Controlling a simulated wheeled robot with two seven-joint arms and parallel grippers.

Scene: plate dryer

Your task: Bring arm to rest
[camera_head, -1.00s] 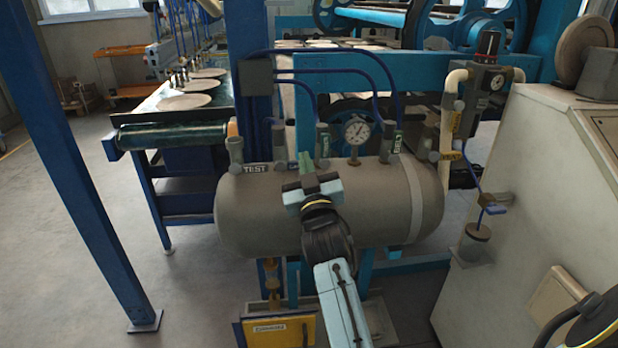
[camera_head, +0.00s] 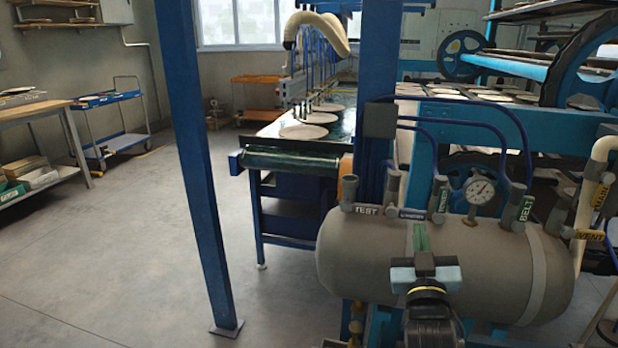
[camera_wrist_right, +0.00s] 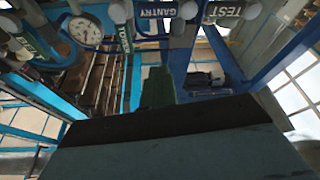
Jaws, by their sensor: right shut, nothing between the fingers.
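My right gripper (camera_head: 423,240) shows in the head view in front of the grey air tank (camera_head: 340,262). Its green fingers are together with nothing between them, and they point up. I cannot tell whether it touches the tank. In the right wrist view the shut green fingers (camera_wrist_right: 157,88) stand in the middle, below the labelled valves. My left gripper is in neither view.
A pressure gauge (camera_head: 480,190) and several labelled valves, such as the BELT valve (camera_head: 516,203), top the tank. A blue post (camera_head: 190,160) stands left of it. A conveyor (camera_head: 290,160) with plates runs behind. Open floor (camera_head: 110,260) lies at the left.

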